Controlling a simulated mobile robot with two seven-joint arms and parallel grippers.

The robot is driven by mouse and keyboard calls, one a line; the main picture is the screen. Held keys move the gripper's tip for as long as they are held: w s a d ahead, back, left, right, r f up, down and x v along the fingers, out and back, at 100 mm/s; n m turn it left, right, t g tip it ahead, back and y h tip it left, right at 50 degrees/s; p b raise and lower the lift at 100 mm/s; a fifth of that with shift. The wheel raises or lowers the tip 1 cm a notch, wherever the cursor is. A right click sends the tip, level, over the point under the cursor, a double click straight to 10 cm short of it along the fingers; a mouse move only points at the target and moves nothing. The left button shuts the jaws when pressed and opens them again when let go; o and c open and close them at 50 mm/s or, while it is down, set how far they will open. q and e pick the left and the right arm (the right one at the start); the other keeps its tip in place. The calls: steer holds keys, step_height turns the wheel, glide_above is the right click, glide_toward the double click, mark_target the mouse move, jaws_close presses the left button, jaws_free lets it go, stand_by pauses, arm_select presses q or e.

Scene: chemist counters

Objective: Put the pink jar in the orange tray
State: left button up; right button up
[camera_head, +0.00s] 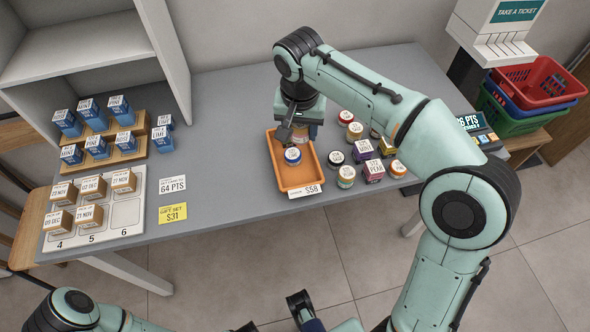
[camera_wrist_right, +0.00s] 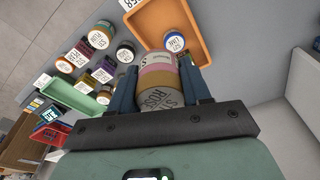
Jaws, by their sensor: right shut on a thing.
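My right gripper (camera_head: 296,132) is above the back part of the orange tray (camera_head: 292,180). In the right wrist view its blue fingers (camera_wrist_right: 160,90) are shut on a jar with a pink band (camera_wrist_right: 157,72), the pink jar, whose label is partly readable as "ROSE". In the head view the gripper partly hides this jar. One blue-lidded jar (camera_head: 293,156) stands in the tray; it also shows in the wrist view (camera_wrist_right: 174,41). I cannot tell if the held jar touches the tray.
Several jars and boxes, such as a black-lidded jar (camera_head: 336,158) and a purple box (camera_head: 374,172), stand close to the right of the tray. A price card (camera_head: 306,191) is at its front edge. The grey counter (camera_head: 225,150) left of the tray is clear.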

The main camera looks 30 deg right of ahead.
mark_target(300, 178)
arm_select(q)
steer(key=f+b, duration=0.1)
steer(key=w+f+b, duration=0.1)
steer(key=f+b, duration=0.1)
steer(key=shift+w+t, duration=0.15)
steer(key=shift+t, duration=0.15)
arm_select(e)
step_height(300, 178, down, 18)
steer(key=shift+r, duration=0.2)
steer(key=shift+f+b, duration=0.15)
steer(key=shift+b, duration=0.2)
arm_select(q)
steer(key=shift+f, duration=0.1)
arm_select(e)
steer(key=o, duration=1.1)
steer(key=shift+r, duration=0.35)
arm_select(q)
steer(key=shift+s+r+p, duration=0.2)
steer(key=shift+r+p, duration=0.3)
steer(key=shift+p, duration=0.15)
steer(key=shift+s+r+p, duration=0.2)
steer(key=shift+r+p, duration=0.25)
steer(key=shift+p, duration=0.15)
arm_select(e)
step_height(300, 178, up, 12)
steer(key=s+a, duration=0.1)
steer(key=shift+s+f, duration=0.2)
